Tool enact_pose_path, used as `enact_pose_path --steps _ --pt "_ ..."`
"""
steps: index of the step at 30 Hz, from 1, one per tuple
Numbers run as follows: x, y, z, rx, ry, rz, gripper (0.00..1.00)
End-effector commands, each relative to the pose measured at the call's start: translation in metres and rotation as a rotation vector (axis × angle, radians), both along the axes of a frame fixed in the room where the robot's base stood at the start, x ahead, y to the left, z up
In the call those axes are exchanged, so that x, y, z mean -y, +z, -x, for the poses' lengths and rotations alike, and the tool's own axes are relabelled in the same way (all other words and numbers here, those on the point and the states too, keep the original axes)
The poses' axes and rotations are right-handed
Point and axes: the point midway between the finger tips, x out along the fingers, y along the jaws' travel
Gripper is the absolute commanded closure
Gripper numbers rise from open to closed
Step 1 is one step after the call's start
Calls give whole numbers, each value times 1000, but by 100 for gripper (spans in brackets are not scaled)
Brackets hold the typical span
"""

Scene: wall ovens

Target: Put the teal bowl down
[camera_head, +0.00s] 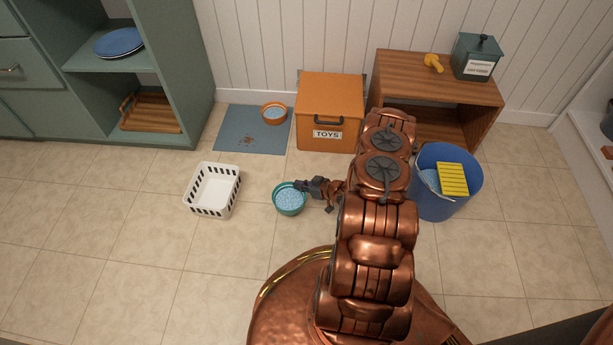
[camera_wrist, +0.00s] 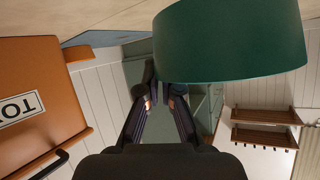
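The teal bowl (camera_head: 289,200), filled with light blue pellets, is over the tiled floor left of my arm. My gripper (camera_head: 301,187) is at its upper right rim in the head view. In the wrist view the bowl's teal side (camera_wrist: 232,42) fills the upper right. My gripper's fingers (camera_wrist: 162,88) meet the bowl's edge there, one partly hidden behind it, and look closed on the rim. The bowl looks roughly level. I cannot tell whether its base touches the floor. A blue-grey mat (camera_head: 238,138) holds an orange bowl (camera_head: 274,113) with blue contents.
A white basket (camera_head: 213,190) stands left of the teal bowl. An orange toy box (camera_head: 330,100) is behind, with a wooden shelf (camera_head: 440,82) to its right. A blue bucket (camera_head: 435,205) with a yellow sponge (camera_head: 452,179) stands right of my arm. Floor in front is clear.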

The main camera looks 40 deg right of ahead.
Motion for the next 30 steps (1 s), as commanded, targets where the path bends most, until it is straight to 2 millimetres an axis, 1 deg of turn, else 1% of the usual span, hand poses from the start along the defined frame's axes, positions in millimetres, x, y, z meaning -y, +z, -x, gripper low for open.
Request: enact_pose_path --steps 1,3,9,12,16,23,30 --pt "10 -5 -8 4 1 5 100" --pt "23 -6 -17 5 2 6 100" --pt "58 -10 -41 2 1 7 100" --pt "70 -12 -51 0 0 4 100" --pt "80 -11 -59 0 1 3 100" --pt "88 -12 -64 -1 1 1 100" --pt "88 -45 -64 -3 1 -3 100"
